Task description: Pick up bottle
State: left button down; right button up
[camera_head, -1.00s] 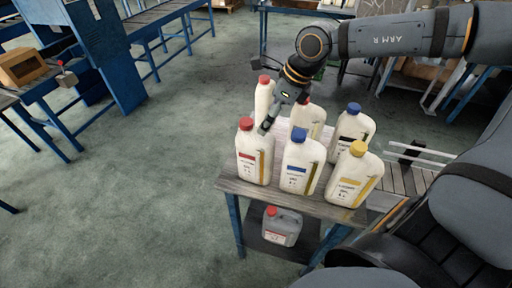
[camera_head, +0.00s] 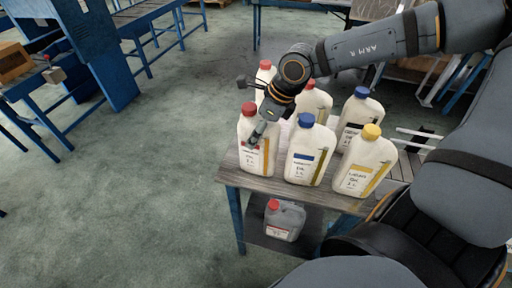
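Several white oil bottles stand upright on a small table (camera_head: 232,175). In front are a red-capped bottle (camera_head: 247,160), a blue-capped bottle (camera_head: 305,160) and a yellow-capped bottle (camera_head: 366,165). Behind them are a blue-capped bottle (camera_head: 359,115) and two red-capped ones, one at the back left (camera_head: 264,72) and one in the middle (camera_head: 316,100). My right gripper (camera_head: 256,136) points down at the front red-capped bottle, over its upper right side. I cannot tell whether it touches the bottle or how far its fingers are apart. My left gripper is not in view.
A grey jug with a red cap (camera_head: 284,220) stands on the table's lower shelf. Blue workbenches (camera_head: 60,130) stand at the left, with a brown box (camera_head: 13,62) on one. The floor (camera_head: 150,190) left of the table is clear.

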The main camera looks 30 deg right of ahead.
jog(key=shift+s+r, duration=0.25)
jog(key=shift+s, duration=0.15)
jog(key=shift+c, duration=0.9)
jog(key=shift+s, duration=0.15)
jog(key=shift+c, duration=1.4)
jog(key=c, duration=0.7)
grip_shut()
jog(key=shift+r, duration=0.1)
